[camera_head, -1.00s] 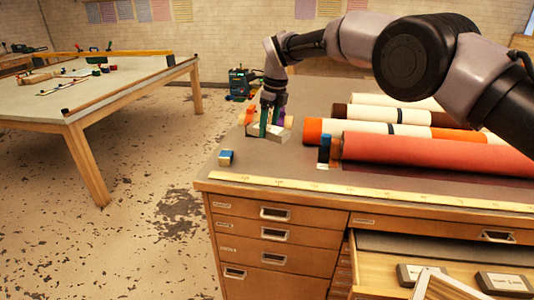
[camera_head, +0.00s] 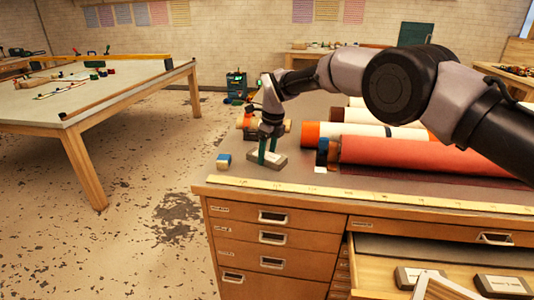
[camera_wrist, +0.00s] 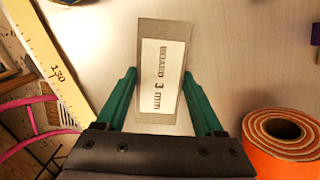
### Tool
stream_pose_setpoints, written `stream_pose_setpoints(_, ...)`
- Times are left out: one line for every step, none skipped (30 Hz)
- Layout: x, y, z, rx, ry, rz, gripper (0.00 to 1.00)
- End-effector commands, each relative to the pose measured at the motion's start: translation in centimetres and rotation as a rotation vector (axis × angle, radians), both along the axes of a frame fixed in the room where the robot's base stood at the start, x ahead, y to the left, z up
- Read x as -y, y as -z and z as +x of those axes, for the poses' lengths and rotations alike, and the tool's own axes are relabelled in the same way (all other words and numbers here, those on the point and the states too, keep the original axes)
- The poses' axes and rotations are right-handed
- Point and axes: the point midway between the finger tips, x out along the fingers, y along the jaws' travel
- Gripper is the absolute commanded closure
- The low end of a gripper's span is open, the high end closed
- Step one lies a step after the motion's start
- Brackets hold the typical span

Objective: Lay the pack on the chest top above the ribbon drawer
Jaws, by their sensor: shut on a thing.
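The pack (camera_head: 281,159) is a pale grey block with a white label reading "BOARD 3 mm". It also shows in the wrist view (camera_wrist: 161,100). My gripper (camera_head: 267,157) points down at the chest top (camera_head: 225,172), with its green fingers (camera_wrist: 159,75) on either side of the pack, shut on it. The pack is at the left part of the chest top, behind the ruler strip; I cannot tell whether it touches the surface. The chest's drawer fronts (camera_head: 275,236) carry small labels too small to read, so I cannot tell which is the ribbon drawer.
A blue block (camera_head: 224,160) lies left of the pack. Several rolls, the front one red (camera_head: 410,157), cover the right side. A yellow ruler strip (camera_head: 340,192) runs along the front edge. An open drawer (camera_head: 380,275) at lower right holds labelled packs.

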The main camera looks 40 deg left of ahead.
Motion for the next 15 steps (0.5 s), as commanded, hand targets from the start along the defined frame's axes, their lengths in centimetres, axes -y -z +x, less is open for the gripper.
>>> stream_pose_setpoints(0.0,0.1,0.0,0.0,0.0,0.0,0.19)
stream_pose_setpoints(0.0,0.1,0.0,0.0,0.0,0.0,0.08)
stream_pose_setpoints(0.0,0.1,0.0,0.0,0.0,0.0,0.01)
stream_pose_setpoints(0.0,0.1,0.0,0.0,0.0,0.0,0.01)
stream_pose_setpoints(0.0,0.1,0.0,0.0,0.0,0.0,0.01)
stream_pose_setpoints(0.0,0.0,0.0,0.0,0.0,-0.001,0.01)
stream_pose_setpoints(0.0,0.0,0.0,0.0,0.0,-0.001,0.01)
stream_pose_setpoints(0.0,0.0,0.0,0.0,0.0,0.0,0.01)
stream_pose_setpoints(0.0,0.0,0.0,0.0,0.0,0.0,0.01)
stream_pose_setpoints(0.0,0.0,0.0,0.0,0.0,0.0,0.01)
stream_pose_setpoints(0.0,0.0,0.0,0.0,0.0,0.0,0.01)
stream_pose_setpoints(0.0,-0.1,0.0,0.0,0.0,0.0,0.01)
stream_pose_setpoints(0.0,-0.3,0.0,0.0,0.0,0.0,0.01)
stream_pose_setpoints(0.0,-0.6,0.0,0.001,0.0,0.001,0.01)
stream_pose_setpoints(0.0,-1.0,0.0,0.001,-0.001,0.001,0.01)
